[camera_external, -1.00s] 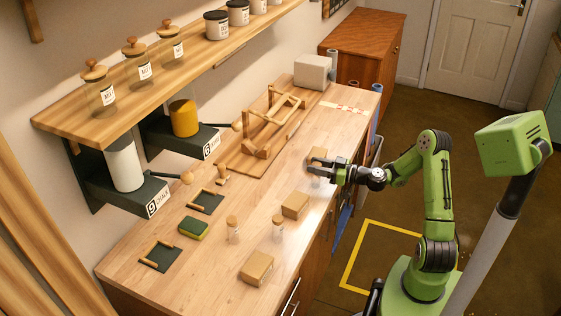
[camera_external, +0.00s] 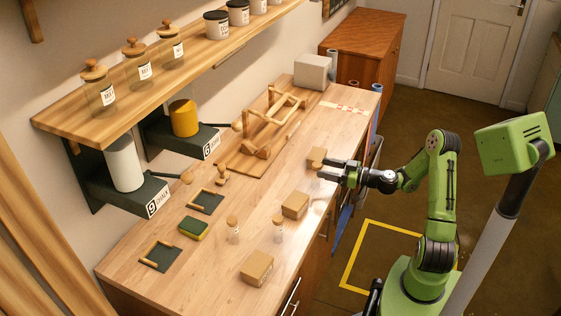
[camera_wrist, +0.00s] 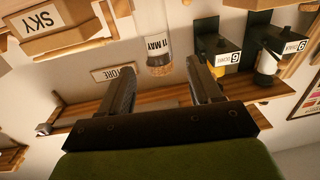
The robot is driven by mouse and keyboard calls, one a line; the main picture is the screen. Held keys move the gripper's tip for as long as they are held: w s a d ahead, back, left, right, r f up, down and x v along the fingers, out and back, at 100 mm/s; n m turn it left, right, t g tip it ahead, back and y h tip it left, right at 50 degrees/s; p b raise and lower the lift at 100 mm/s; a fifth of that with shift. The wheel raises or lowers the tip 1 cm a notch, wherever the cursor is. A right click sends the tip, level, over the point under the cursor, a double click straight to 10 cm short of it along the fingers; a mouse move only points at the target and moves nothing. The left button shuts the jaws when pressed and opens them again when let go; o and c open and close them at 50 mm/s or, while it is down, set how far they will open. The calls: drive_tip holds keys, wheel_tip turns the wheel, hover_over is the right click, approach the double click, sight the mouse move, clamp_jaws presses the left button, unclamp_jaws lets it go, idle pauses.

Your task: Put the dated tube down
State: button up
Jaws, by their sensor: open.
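The dated tube (camera_wrist: 157,30) is clear glass with a label reading "11 MAY", upside down in the wrist view. It shows ahead of the gap between my fingers, apart from both. In the external view a cork-topped tube (camera_external: 318,179) appears upright on the worktop at my fingertips, partly hidden. My gripper (camera_external: 322,169) is open and empty, low over the right edge of the worktop (camera_external: 215,265). In the wrist view my two dark fingers (camera_wrist: 158,76) are spread wide.
Small boxes (camera_external: 295,205) (camera_external: 257,268) (camera_external: 316,156) stand along the near side; the last is just behind my fingers. Two corked tubes (camera_external: 233,230) (camera_external: 278,229) stand nearer the camera. A box labelled "SKY" (camera_wrist: 50,30) shows in the wrist view.

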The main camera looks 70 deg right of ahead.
drive_tip(key=s+b, duration=0.6)
drive_tip(key=s, duration=0.6)
drive_tip(key=w+a+f+n+g+y, duration=0.2)
drive_tip(key=a+f+n+g+y, duration=0.2)
drive_tip(key=a+f+g, duration=0.9)
drive_tip(key=s+a+r+m+h, duration=0.2)
drive_tip(key=s+a+r, duration=0.1)
drive_tip(key=s, duration=0.4)
drive_tip(key=s+a+r+m+h, duration=0.2)
drive_tip(key=s+a+r+h, duration=0.1)
drive_tip(key=s+r, duration=0.2)
drive_tip(key=shift+s+a+r+m+t, duration=0.2)
drive_tip(key=shift+s+r+m+t, duration=0.1)
drive_tip(key=shift+s, duration=0.8)
drive_tip(key=shift+s+d, duration=0.1)
drive_tip(key=shift+s, duration=0.1)
